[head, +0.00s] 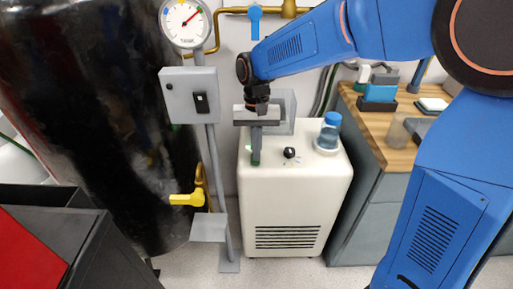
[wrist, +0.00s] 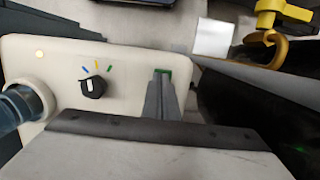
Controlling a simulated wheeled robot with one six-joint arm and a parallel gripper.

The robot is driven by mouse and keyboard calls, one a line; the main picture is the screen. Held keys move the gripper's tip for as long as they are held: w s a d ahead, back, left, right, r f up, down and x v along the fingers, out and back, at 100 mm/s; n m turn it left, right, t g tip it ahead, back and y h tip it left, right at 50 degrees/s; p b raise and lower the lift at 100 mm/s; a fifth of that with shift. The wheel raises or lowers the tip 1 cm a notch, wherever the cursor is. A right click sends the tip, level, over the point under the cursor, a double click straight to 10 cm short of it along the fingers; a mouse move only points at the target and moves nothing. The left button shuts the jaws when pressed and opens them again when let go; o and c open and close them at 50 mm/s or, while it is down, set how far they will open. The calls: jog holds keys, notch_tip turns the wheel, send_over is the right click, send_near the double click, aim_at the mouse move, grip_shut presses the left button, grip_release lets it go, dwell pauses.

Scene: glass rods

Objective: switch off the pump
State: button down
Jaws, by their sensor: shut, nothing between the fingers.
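A cream cabinet (head: 300,186), which looks like the pump unit, stands on the floor. A black knob (head: 289,152) sits on its top; in the wrist view the knob (wrist: 92,87) has blue, yellow and green marks behind it, and its white line points roughly at the marks. My gripper (head: 256,160) is shut and empty, pointing down at the cabinet top left of the knob. In the wrist view its fingertips (wrist: 162,80) are at a small green part (wrist: 164,71), mostly hidden behind them. I cannot tell whether they touch it.
A post carries a grey box with a black switch (head: 201,103) and a gauge (head: 185,22). A blue-capped bottle (head: 329,131) stands on the cabinet's right. A yellow valve handle (head: 187,199) is near the black tank (head: 90,110). A wooden bench (head: 385,148) is at right.

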jog(key=shift+s+f+t, duration=0.3)
jog(key=shift+s+t, duration=0.05)
jog(key=shift+t, duration=0.15)
jog(key=shift+f, duration=0.1)
jog(key=shift+w, duration=0.2)
jog(key=shift+w+d, duration=0.1)
jog(key=shift+w, duration=0.6)
